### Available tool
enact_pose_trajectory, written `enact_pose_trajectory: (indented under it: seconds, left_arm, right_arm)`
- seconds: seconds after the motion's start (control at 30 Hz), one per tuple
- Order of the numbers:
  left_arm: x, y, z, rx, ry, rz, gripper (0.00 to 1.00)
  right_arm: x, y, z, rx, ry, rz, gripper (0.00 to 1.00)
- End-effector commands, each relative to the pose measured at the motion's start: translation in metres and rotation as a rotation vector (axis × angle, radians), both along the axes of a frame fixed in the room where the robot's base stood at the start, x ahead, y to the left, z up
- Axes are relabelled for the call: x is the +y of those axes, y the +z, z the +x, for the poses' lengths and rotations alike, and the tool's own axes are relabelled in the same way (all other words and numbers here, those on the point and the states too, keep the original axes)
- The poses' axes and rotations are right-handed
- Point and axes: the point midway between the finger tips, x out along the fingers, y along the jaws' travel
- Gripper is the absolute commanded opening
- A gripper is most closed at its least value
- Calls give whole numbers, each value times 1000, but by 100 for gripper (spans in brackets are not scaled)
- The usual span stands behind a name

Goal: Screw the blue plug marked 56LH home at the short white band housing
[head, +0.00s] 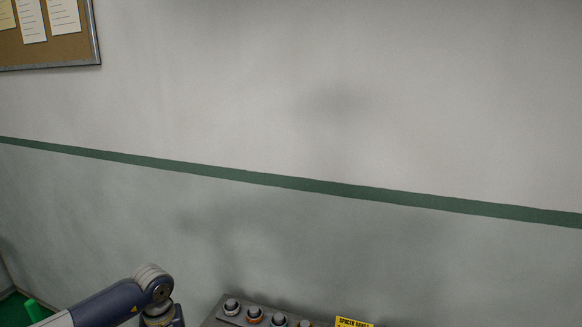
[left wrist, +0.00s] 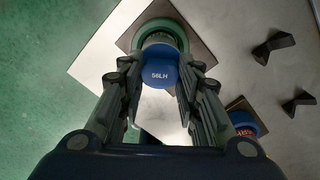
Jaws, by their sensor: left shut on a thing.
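In the left wrist view the blue plug (left wrist: 160,74) marked 56LH sits between the fingers of my left gripper (left wrist: 160,88). The gripper is shut on it. Just beyond the plug is a round housing with a green ring (left wrist: 137,36) on a dark square plate. The plug overlaps the housing's near side, so I cannot tell whether it is in the mouth or short of it. No short white band can be made out clearly. In the head view only my left arm shows at the lower left; its gripper is below the frame. My right gripper is not in view.
A second blue round part with red marking (left wrist: 245,123) sits on another dark plate at lower right. Black wedge-shaped pieces (left wrist: 273,47) stand on the pale surface. In the head view, a grey rack (head: 226,319) with several round fittings stands by a yellow label (head: 352,322).

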Motion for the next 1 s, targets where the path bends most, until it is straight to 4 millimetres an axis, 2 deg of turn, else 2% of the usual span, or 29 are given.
enact_pose_trajectory:
  seconds: [0.3, 0.5, 0.87, 1.0]
  left_arm:
    - [-1, 2, -1, 3, 436, -1, 3]
    - [-1, 1, 0, 1, 659, -1, 3]
    - [0, -1, 0, 0, 705, -2, 3]
    - [0, 1, 0, 0, 802, -1, 3]
  right_arm:
    - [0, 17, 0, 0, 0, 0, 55]
    - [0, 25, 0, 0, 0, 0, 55]
    - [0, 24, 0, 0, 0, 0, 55]
    - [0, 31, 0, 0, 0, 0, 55]
